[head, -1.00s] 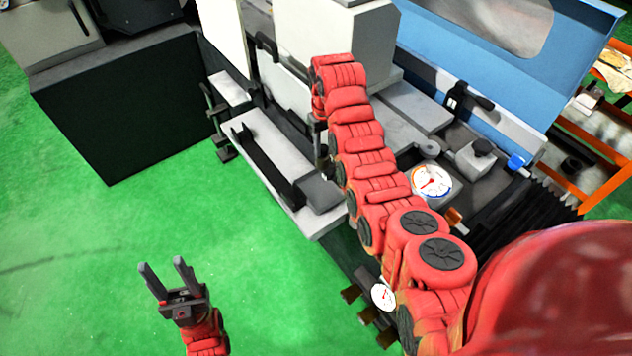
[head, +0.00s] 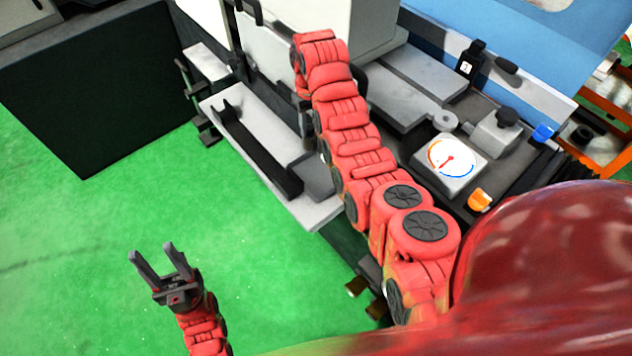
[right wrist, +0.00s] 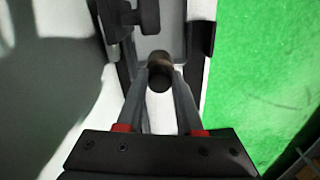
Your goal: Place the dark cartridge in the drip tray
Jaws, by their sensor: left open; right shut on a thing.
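The dark cartridge (right wrist: 159,74), a small dark cylinder, shows between the fingertips of my right gripper (right wrist: 160,82) in the right wrist view. The gripper is shut on it, above a light grey surface. In the head view my right arm hides the cartridge and most of that gripper. A light grey, tray-like ledge (head: 318,212) projects from the machine's front, just left of my right arm; I cannot tell for certain that it is the drip tray. My left gripper (head: 152,250) is open and empty over the green floor, well away from the machine.
A long black bar (head: 258,150) and a dark grey block (head: 318,180) are on the ledge. A dial gauge (head: 449,161), an orange knob (head: 480,199) and a blue-capped part (head: 543,133) are right of my arm. The green floor (head: 90,240) at left is clear.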

